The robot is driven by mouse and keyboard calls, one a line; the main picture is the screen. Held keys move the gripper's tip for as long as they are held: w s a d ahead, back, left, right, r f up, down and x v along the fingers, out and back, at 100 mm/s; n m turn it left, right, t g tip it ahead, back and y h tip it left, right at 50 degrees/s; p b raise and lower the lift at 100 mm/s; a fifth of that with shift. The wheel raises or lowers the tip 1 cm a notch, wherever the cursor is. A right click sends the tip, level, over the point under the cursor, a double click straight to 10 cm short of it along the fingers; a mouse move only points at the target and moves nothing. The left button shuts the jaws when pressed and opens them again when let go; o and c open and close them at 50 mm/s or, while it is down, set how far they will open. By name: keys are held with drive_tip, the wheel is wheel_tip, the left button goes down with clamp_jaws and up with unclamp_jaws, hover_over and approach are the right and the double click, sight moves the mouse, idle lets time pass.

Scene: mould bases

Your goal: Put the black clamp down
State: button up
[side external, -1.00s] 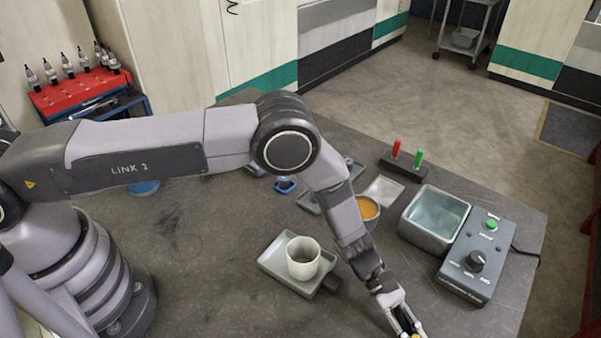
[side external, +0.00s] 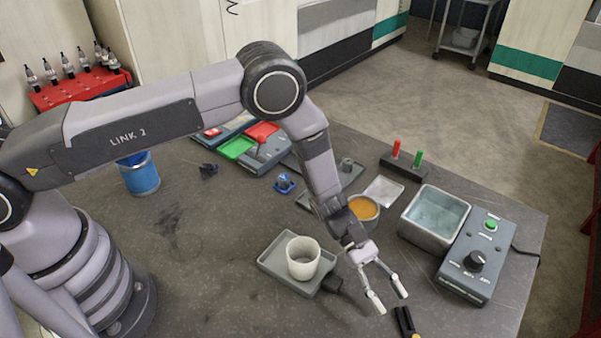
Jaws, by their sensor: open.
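The black clamp (side external: 405,321) lies on the dark table near the front edge of the picture, with a yellow part at its lower end. The bottom of the frame is close to it. My gripper (side external: 389,302) is open and empty, its two pale fingers spread.
A grey tray (side external: 270,262) with a white cup (side external: 303,258) stands left of my gripper. A bowl of orange material (side external: 364,208), a water basin (side external: 434,219) and a control box (side external: 477,262) stand behind and right. A blue can (side external: 138,176) is far left.

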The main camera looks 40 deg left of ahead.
drive_tip(key=v, duration=0.3)
drive_tip(key=shift+w+a+r, duration=0.1)
drive_tip(key=shift+a+r, duration=0.05)
drive_tip(key=shift+r, duration=0.05)
drive_tip(key=s+a+r+m+y, duration=0.15)
drive_tip(key=a+r+m, duration=0.35)
drive_tip(key=r, duration=0.7)
drive_tip(key=a+r+m+y, duration=0.3)
drive_tip(key=a+r, duration=0.5)
drive_tip(key=r, duration=0.4)
drive_tip(key=s+a+r+m+t+y, duration=0.3)
drive_tip(key=s+a+r, duration=0.3)
drive_tip(key=s+a, duration=0.3)
drive_tip(key=s+a+r+m+t+y, duration=0.3)
drive_tip(key=s+a, duration=0.6)
drive_tip(key=a, duration=0.6)
wheel_tip(320, 180, up, 3)
drive_tip(key=t+y, duration=0.2)
drive_tip(key=t, duration=0.1)
drive_tip(key=shift+s+t, duration=0.25)
drive_tip(key=shift+t, duration=0.05)
